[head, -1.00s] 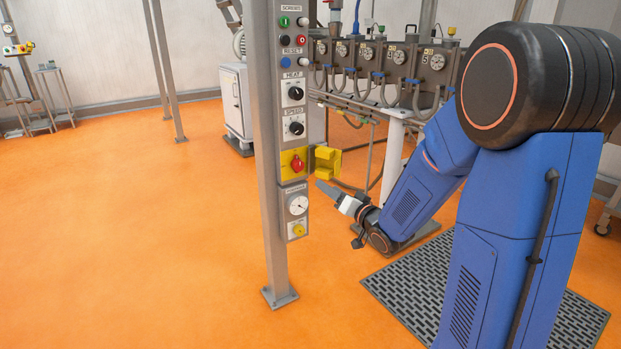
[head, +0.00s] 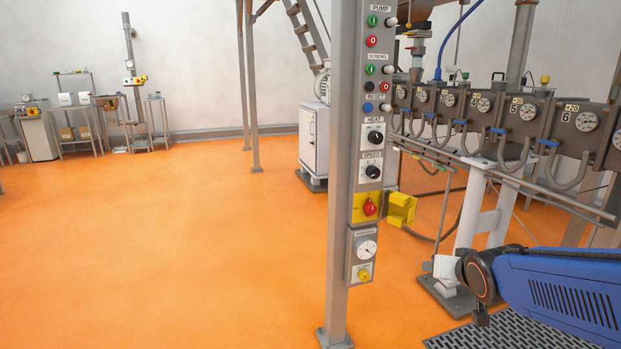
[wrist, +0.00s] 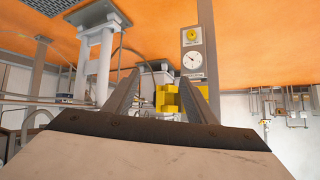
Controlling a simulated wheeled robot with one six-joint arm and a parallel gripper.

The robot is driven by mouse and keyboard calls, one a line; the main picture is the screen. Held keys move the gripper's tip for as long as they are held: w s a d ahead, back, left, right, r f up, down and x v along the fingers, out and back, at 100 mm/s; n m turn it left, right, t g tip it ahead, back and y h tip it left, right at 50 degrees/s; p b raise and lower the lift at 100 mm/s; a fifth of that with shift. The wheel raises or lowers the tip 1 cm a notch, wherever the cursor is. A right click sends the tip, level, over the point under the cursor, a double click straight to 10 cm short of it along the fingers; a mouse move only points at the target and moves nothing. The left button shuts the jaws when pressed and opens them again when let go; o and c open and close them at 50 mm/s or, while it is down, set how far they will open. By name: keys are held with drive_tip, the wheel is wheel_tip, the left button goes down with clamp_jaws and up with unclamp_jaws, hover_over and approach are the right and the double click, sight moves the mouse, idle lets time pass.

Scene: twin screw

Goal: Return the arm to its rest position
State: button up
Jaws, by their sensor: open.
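My gripper (wrist: 160,78) is open in the wrist view, with its two dark fingers apart and nothing held between them. In the head view, the pale gripper body and dark wrist of my blue arm show at the lower right; the fingers cannot be made out there. The control post (head: 342,230) stands left of my arm. Its red switch (head: 369,208) sits on a yellow plate with a yellow guard (head: 401,209) swung out beside it. The guard also shows in the wrist view (wrist: 168,98), beyond the fingers and apparently apart from them.
A row of dark machine barrels with dials (head: 485,104) runs behind my arm, on a white support leg (head: 481,212). A dark floor grate (head: 500,333) lies beneath my arm. The orange floor (head: 180,250) left of the post is open.

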drive_tip(key=s+a+n+g, duration=0.1)
drive_tip(key=s+a+g, duration=0.1)
drive_tip(key=s, duration=0.9)
drive_tip(key=s+a+f+n+g+y, duration=0.1)
drive_tip(key=s+g, duration=0.3)
drive_tip(key=s, duration=0.8)
drive_tip(key=shift+s+a, duration=0.3)
drive_tip(key=shift+a, duration=0.05)
drive_tip(key=shift+f, duration=0.1)
